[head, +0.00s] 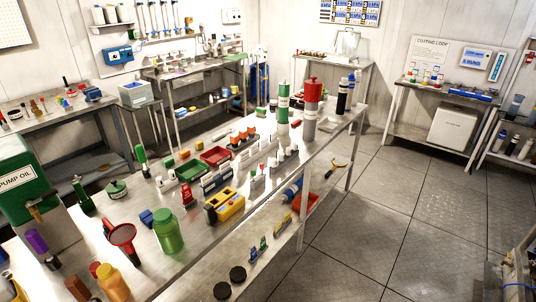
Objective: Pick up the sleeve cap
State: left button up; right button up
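No label in the head view marks a sleeve cap, and I cannot tell for certain which thing it is. A red cap (313,83) sits on top of a tall grey cylinder (310,122) at the far end of the long metal table. A green and white cylinder (283,112) stands just left of it. Two black round discs (237,275) lie apart near the table's front edge. Neither of my grippers is in view.
Open tiled floor (400,220) lies to the right.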

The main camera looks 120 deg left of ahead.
aim_at(313, 87)
jog(key=u, duration=3.7)
